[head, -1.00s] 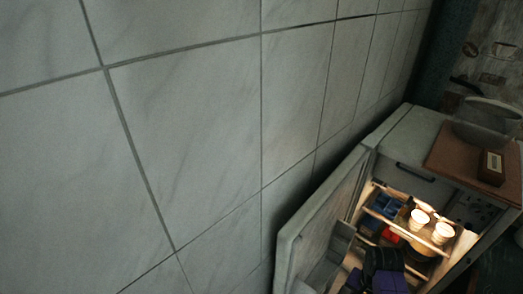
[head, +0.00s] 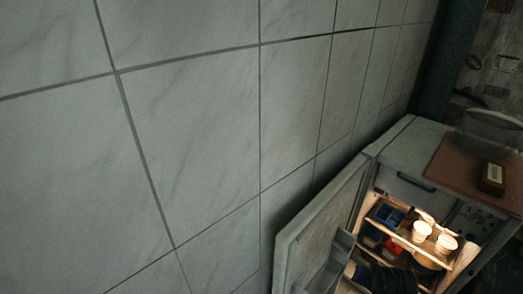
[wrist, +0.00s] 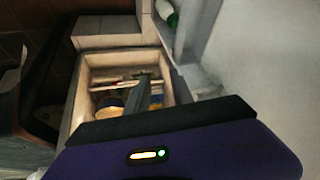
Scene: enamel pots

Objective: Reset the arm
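My arm's dark ribbed end shows at the bottom edge of the head view, in front of the open fridge (head: 408,180). In the wrist view the purple and black body of my gripper fills the lower part. Its fingers (wrist: 145,92) show as one dark bar in the middle, close together, with nothing seen held between them. They point toward the lit fridge interior (wrist: 98,62), and the gripper appears to be outside it or at its opening. The fingertips are hard to make out in the dim picture.
The fridge door (head: 318,225) stands open on the left, beside the tiled wall. Inside are two white cups (head: 422,230), a blue container (head: 388,215) and a red item (head: 393,246). A dark box (head: 492,178) lies on a brown board (head: 458,165) on top. A green bottle (wrist: 168,14) sits in the door.

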